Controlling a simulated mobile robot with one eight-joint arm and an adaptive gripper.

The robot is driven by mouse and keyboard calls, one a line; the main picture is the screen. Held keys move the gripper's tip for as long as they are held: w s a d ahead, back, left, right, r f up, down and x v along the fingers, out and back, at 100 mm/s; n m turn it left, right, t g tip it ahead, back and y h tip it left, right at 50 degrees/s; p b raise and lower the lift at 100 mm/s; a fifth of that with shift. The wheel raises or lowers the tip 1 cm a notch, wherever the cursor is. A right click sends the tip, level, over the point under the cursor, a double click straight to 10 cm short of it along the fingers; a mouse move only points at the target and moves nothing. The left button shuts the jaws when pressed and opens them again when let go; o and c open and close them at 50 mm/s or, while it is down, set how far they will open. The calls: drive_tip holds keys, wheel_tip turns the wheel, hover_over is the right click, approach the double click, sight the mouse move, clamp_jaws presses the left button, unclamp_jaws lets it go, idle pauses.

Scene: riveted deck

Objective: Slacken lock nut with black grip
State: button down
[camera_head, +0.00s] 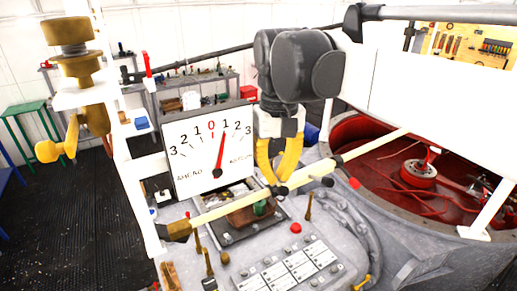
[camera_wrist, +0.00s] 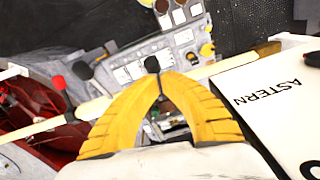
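The pale wooden rod (camera_head: 345,155) runs slantwise across the head view, in front of the dial and over the grey console. A small black grip (camera_head: 281,191) sits on the rod; I take it for the lock nut's grip. In the wrist view a rounded black end (camera_wrist: 152,64) shows right at my fingertips. My gripper (camera_head: 273,183), with yellow fingers, comes down from above onto the rod. Its fingertips are drawn together at the black grip and seem closed on it. The fingers hide part of the grip, and the nut itself is not clearly visible.
A white dial board (camera_head: 213,150) with a red needle stands close left of my gripper. A black-ended lever (camera_head: 320,182) juts out just right. Below is the grey console (camera_head: 300,268) with upright levers. A round red-lined pit (camera_head: 375,135) lies at right.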

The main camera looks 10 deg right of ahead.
drive_tip(key=shift+s+d+f+t+y, duration=0.25)
drive_tip(key=shift+s+f+t+y, duration=0.1)
drive_tip(key=shift+s+t, duration=0.35)
idle(0.5)
drive_tip(key=shift+s+d+f+t+b, duration=0.2)
drive_tip(key=shift+s+f+t+b, duration=0.15)
drive_tip(key=shift+t, duration=0.45)
wheel_tip(320, 180, down, 6)
drive_tip(key=s+d+n+t+y+b, duration=0.1)
drive_tip(key=s+t+y+b, duration=0.1)
drive_tip(key=t, duration=0.3)
drive_tip(key=shift+d+t+b, duration=0.25)
drive_tip(key=shift+t+b, duration=0.05)
drive_tip(key=shift+b, duration=0.1)
drive_tip(key=shift+s+y, duration=0.1)
drive_tip(key=shift+y, duration=0.15)
